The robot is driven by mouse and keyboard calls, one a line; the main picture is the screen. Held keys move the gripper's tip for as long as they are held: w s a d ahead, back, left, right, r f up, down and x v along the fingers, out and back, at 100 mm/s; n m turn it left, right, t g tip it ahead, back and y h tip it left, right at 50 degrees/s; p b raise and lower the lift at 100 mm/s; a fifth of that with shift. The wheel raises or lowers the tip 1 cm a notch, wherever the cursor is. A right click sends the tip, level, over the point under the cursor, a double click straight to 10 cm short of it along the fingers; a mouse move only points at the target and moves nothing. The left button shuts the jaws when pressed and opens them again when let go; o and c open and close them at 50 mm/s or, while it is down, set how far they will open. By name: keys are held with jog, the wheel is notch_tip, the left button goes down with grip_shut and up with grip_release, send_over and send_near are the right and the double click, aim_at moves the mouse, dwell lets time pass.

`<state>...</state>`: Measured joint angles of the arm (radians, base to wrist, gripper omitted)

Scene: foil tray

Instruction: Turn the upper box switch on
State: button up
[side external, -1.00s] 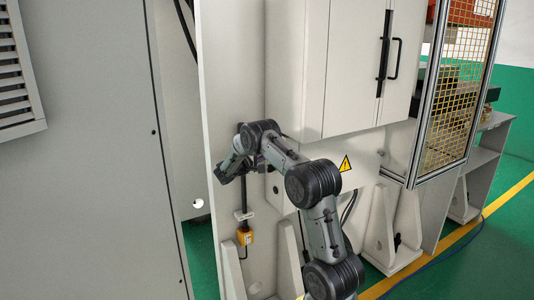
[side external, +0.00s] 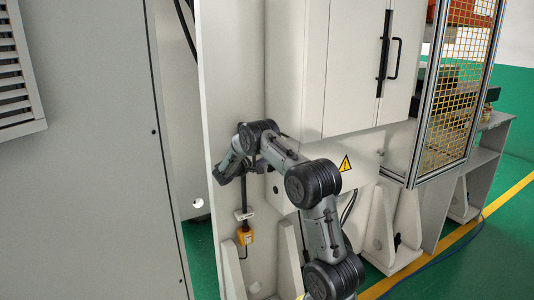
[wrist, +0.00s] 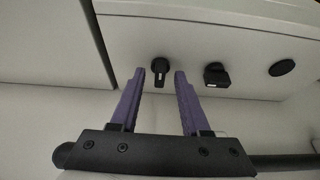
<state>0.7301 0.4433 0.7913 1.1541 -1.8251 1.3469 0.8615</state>
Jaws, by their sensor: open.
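In the wrist view, my gripper (wrist: 160,76) is open, with its two purple fingers pointing at a pale panel. A black rotary switch (wrist: 160,68) shows between the fingertips, with clear gaps on both sides. A second black switch (wrist: 216,75) sits to its right, outside the right finger. I cannot tell from the frames which of them is the upper box switch. In the side external view, my gripper (side external: 222,173) is at the left of the pale box (side external: 320,173) under the cabinet; its fingers are hard to make out and the switches are hidden.
A black round fitting (wrist: 282,67) is further right on the panel. Above the box is a cabinet (side external: 355,65) with a black handle (side external: 394,58). A yellow unit (side external: 244,236) hangs below my gripper beside a vertical black rod. A mesh guard (side external: 455,90) stands at the right.

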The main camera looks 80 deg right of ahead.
jog(key=v, duration=1.3)
jog(key=shift+a+f, duration=0.1)
jog(key=w+a+r+m+t, duration=0.15)
jog(key=a+r, duration=0.25)
jog(key=r, duration=0.6)
jog(key=s+a+r+t+y, duration=0.25)
jog(key=s+a+r, duration=0.3)
jog(key=a, duration=0.35)
jog(key=s+a+f+n+t+y, duration=0.2)
jog(key=s+a+f+y, duration=0.1)
jog(key=a, duration=0.6)
jog(key=s+a+f+n+t+y, duration=0.2)
jog(key=s+a+y, duration=0.3)
jog(key=a, duration=0.4)
jog(key=s+a+f+n+t+y, duration=0.2)
jog(key=s+a+f+t+y, duration=0.2)
jog(key=a, duration=0.5)
jog(key=shift+a+y, duration=0.2)
jog(key=shift+y, duration=0.85)
